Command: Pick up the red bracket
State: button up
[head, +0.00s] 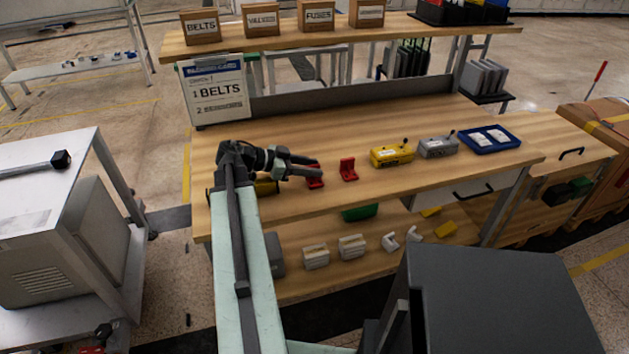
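Two red brackets are on the wooden workbench in the head view. One red bracket (315,182) is right at my gripper's fingertips and partly hidden by them. The other red bracket (348,169) stands clear to the right, with an upright part and a flat foot. My gripper (320,169) reaches in from the left, with a gap between its two fingers. The lower finger overlaps the nearer bracket in the picture; I cannot tell whether it touches it.
A yellow box (391,155), a grey box (438,147) and a blue tray (490,139) stand right of the brackets. A sign reading "BELTS" (214,90) stands at the back left. The lower shelf (300,287) holds several parts. The bench's middle back is clear.

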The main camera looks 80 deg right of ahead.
jog(key=shift+s+d+f, duration=0.1)
jog(key=shift+s+f, duration=0.1)
jog(key=shift+s, duration=0.1)
jog(key=shift+r, duration=0.1)
grip_shut()
dwell(1.1)
